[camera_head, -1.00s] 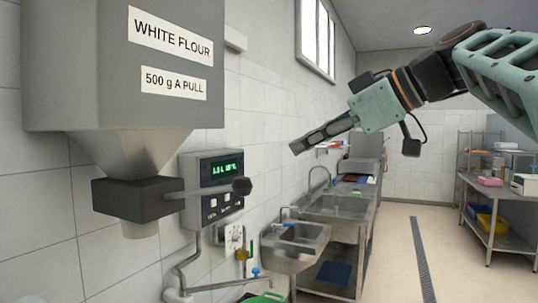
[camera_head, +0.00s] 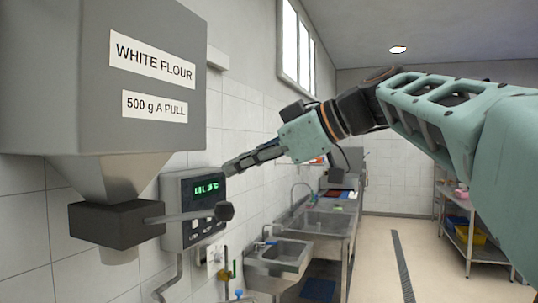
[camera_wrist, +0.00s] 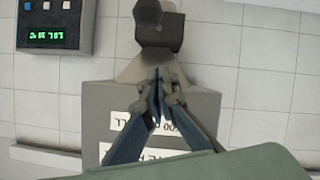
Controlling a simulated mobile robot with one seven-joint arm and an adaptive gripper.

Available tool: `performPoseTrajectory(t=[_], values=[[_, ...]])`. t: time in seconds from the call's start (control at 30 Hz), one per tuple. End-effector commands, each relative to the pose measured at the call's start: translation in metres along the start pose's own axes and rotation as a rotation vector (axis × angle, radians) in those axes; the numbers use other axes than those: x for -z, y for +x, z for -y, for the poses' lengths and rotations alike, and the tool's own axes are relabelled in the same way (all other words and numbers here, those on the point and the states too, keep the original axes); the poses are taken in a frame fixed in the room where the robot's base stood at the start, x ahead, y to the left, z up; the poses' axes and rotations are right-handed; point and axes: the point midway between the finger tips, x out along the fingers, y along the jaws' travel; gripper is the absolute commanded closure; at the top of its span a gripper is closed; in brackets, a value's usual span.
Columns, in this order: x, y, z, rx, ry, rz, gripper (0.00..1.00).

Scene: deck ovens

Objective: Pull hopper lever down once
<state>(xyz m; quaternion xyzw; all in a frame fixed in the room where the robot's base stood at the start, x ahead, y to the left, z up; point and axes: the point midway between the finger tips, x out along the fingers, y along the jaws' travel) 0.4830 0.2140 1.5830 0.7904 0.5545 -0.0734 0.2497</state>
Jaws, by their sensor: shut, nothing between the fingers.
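The grey flour hopper (camera_head: 90,80) hangs at the left in the head view, labelled "WHITE FLOUR" and "500 g A PULL". Under its cone is a dark valve block (camera_head: 115,222). The hopper lever (camera_head: 190,216) sticks out sideways from it, roughly level, ending in a black knob (camera_head: 225,211). My gripper (camera_head: 228,169) is shut and empty, a little above the knob in the picture and apart from it. In the wrist view, upside down, my shut fingers (camera_wrist: 158,75) show in front of the hopper (camera_wrist: 205,105), with the knob (camera_wrist: 147,12) beyond their tips.
A control box (camera_head: 192,205) with a green display is on the wall behind the lever; it also shows in the wrist view (camera_wrist: 55,25). Steel sinks (camera_head: 285,253) stand along the wall beyond. A shelf rack (camera_head: 470,225) stands at the right. The floor between is clear.

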Motion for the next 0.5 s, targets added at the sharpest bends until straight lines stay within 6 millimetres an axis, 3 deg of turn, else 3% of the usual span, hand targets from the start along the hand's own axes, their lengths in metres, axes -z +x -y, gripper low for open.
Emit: performPoseTrajectory(t=[0.17, 0.3, 0.5], values=[[0.001, 0.038, 0.001, 0.005, 0.002, 0.001, 1.0], [-0.022, 0.039, 0.0, 0.0, 0.004, 0.002, 1.0], [-0.036, 0.042, 0.0, 0.0, 0.001, 0.001, 1.0]])
